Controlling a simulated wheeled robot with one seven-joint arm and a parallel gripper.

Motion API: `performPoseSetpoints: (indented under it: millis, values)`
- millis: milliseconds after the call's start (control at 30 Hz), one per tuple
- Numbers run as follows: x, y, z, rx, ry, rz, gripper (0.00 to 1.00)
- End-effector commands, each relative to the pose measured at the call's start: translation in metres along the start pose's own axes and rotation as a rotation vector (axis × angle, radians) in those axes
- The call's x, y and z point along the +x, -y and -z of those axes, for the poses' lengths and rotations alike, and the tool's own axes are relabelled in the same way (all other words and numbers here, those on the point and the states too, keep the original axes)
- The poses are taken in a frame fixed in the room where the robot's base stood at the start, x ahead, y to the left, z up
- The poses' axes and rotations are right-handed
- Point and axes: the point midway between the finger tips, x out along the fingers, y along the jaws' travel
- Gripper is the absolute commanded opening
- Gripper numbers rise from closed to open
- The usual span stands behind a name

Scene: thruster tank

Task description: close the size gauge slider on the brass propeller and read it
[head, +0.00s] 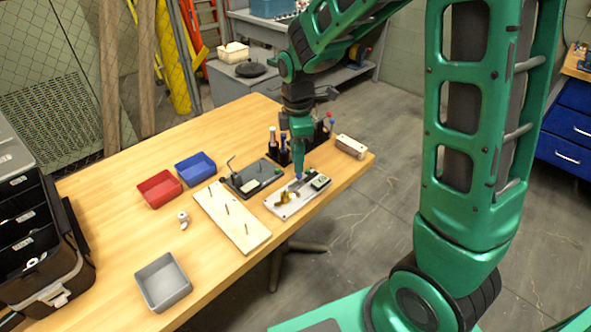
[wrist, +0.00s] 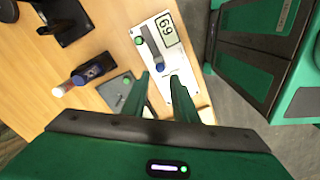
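The size gauge (head: 312,197) is a pale plate near the table's right edge. The brass propeller (head: 284,197) lies on its left part; I cannot make it out in the wrist view. The gauge's dark slider bar with a blue knob (wrist: 159,67) shows in the wrist view, beside a green button (wrist: 139,40). The gauge display (wrist: 167,30) shows digits that look like 69, turned sideways. My gripper (head: 298,174) points down over the gauge. In the wrist view its two fingers (wrist: 160,80) are apart, with the blue knob near the gap between their tips. Contact is unclear.
Left of the gauge are a dark plate with a hook (head: 250,180) and a pegged board (head: 225,215). A bottle rack (head: 310,142) stands close behind. Red (head: 158,190), blue (head: 196,169) and grey (head: 163,282) bins sit farther left. A beige block (head: 351,147) is at the right.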

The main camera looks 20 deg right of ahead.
Motion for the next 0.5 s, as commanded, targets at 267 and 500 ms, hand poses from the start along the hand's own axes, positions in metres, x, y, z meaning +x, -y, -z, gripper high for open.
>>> performPoseSetpoints:
  millis: [267, 500]
  values:
    - [-0.038, -0.001, 0.000, 0.001, -0.001, -0.003, 0.26]
    - [-0.045, -0.001, 0.000, 0.001, 0.000, -0.001, 0.26]
